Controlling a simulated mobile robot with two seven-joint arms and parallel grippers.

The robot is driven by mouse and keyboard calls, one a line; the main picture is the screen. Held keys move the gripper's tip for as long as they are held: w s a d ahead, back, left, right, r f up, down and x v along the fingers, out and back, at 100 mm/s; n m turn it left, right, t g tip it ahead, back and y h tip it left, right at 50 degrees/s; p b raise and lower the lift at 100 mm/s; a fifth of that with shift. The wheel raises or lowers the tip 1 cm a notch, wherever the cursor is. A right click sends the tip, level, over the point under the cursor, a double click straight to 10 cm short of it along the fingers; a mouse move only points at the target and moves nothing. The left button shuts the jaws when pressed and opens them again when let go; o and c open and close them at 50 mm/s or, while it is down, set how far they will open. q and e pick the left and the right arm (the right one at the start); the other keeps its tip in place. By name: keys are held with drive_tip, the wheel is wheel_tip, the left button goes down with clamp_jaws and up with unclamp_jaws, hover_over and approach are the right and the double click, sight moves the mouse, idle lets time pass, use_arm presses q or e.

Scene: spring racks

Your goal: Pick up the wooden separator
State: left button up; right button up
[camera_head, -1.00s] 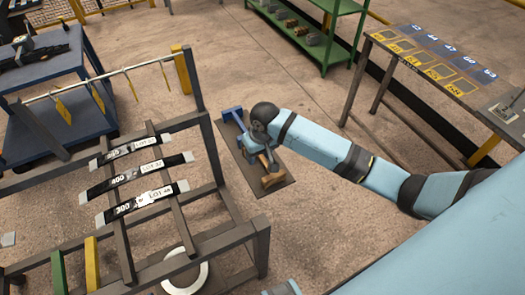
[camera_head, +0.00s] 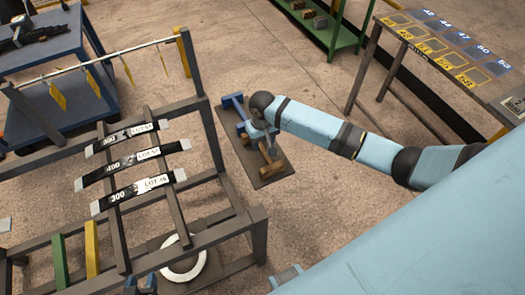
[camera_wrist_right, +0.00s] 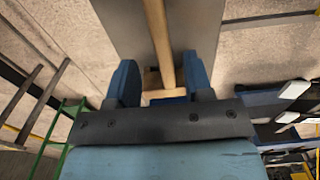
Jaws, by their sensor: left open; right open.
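The wooden separator (camera_head: 272,168) is a light brown wooden piece lying on a dark grey board on the right of the rack in the head view. In the right wrist view its long bar (camera_wrist_right: 158,40) runs down from the top edge to between my fingers. My right gripper (camera_head: 268,145) is over the board; its blue fingers (camera_wrist_right: 160,82) are open on either side of the wood, with no clear grip on it. The separator's near end is partly hidden by the gripper.
A dark metal rack (camera_head: 208,140) with several labelled black strips stands left of the board (camera_head: 262,180). A blue piece (camera_head: 232,101) lies on the board's far end. A white ring (camera_head: 183,270) is low in the rack. A table with numbered squares (camera_head: 420,50) is at right.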

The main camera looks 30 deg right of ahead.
sight(263, 148)
drive_tip(key=f, duration=0.5)
drive_tip(key=shift+s+a+f, duration=0.1)
drive_tip(key=shift+s+a, duration=0.1)
drive_tip(key=shift+s, duration=0.2)
drive_tip(key=shift+c, duration=0.2)
clamp_jaws()
